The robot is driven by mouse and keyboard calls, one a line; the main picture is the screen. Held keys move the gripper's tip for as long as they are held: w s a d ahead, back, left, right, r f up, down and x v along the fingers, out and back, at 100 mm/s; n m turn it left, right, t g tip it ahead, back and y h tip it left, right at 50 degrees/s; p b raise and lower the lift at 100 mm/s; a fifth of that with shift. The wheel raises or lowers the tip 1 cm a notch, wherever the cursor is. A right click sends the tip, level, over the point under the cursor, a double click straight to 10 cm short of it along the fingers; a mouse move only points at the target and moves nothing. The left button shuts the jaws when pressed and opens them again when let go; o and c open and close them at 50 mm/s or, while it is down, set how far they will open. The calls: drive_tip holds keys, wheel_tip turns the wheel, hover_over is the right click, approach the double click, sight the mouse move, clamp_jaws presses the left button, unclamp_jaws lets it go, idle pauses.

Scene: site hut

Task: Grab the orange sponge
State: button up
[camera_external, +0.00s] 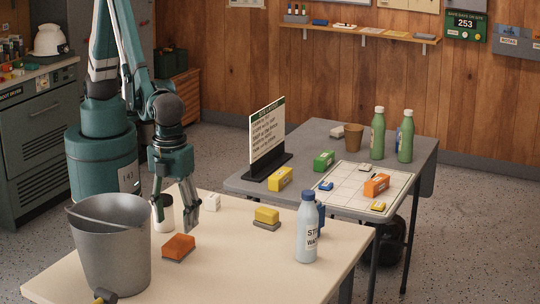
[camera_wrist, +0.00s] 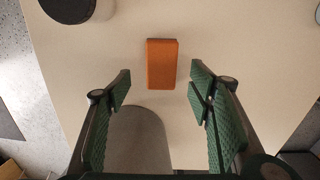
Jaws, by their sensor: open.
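The orange sponge (camera_external: 179,246) lies flat on the cream table, an orange block with a darker base layer. In the wrist view the orange sponge (camera_wrist: 162,64) is upright in the picture, just ahead of the fingertips and roughly midway between their lines. My gripper (camera_external: 176,212) points down above the table, just behind the sponge and apart from it. In the wrist view my gripper (camera_wrist: 160,82) has its green-padded fingers wide apart with nothing held.
A grey bucket (camera_external: 108,262) stands left of the sponge. A white-and-dark cup (camera_external: 162,222) is close behind the gripper.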

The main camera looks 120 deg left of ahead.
sight(178, 241)
drive_tip(key=shift+f, duration=1.3)
drive_tip(key=shift+w+f+b, duration=0.15)
drive_tip(key=shift+f+b, duration=0.8)
drive_tip(key=shift+f, duration=1.65)
drive_tip(key=c, duration=0.8)
